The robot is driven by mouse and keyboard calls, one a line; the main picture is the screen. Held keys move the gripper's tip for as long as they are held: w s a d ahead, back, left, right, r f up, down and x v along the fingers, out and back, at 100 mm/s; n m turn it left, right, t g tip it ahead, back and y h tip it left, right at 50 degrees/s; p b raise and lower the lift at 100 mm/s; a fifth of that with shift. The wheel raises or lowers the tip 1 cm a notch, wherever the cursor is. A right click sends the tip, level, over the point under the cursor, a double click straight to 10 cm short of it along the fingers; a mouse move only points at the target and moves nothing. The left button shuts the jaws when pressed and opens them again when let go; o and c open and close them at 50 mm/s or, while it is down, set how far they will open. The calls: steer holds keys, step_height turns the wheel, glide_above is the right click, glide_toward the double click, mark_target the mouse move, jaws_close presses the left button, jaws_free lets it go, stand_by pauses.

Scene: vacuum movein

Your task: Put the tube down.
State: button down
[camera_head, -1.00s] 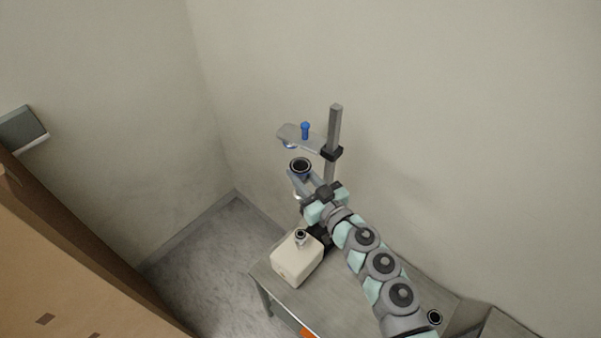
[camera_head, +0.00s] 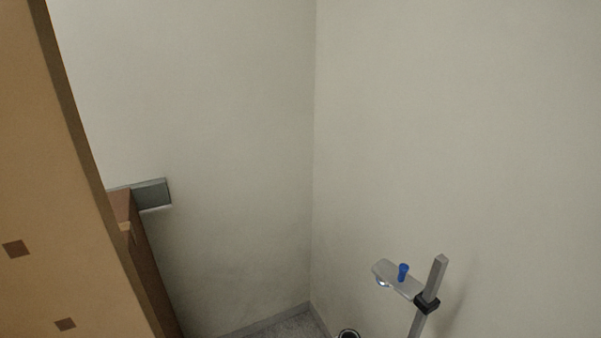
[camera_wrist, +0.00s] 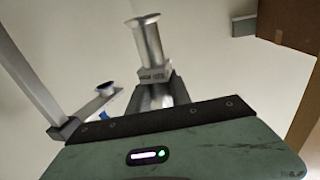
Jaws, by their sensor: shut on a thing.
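The tube (camera_wrist: 150,42) is a metallic cylinder with a wide flange at its end, seen in the wrist view pointing away from the wrist. My gripper (camera_wrist: 155,73) is shut on it; the fingers hide part of its lower length. In the head view only the dark ring of the tube's open top (camera_head: 348,334) shows at the bottom edge, and the gripper is out of that view. The surface below the tube is not in view now.
A stand with a grey post (camera_head: 430,290) and a side arm (camera_head: 394,282) with a blue knob (camera_head: 403,271) rises right of the tube. Bare walls meet in the corner behind. Brown boxes (camera_head: 60,200) fill the left, near a grey wall fixture (camera_head: 152,192).

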steer(key=s+a+f+p, duration=0.1)
steer(key=s+a+f, duration=0.3)
steer(key=a, duration=0.5)
steer(key=s+a+r+m+h+p, duration=0.2)
steer(key=s+a+r+h, duration=0.1)
steer(key=s, duration=0.4)
steer(key=shift+s+r+m+h, duration=0.3)
steer(key=shift+s+r+h, duration=0.15)
steer(key=shift+r, duration=0.3)
steer(key=shift+d, duration=0.1)
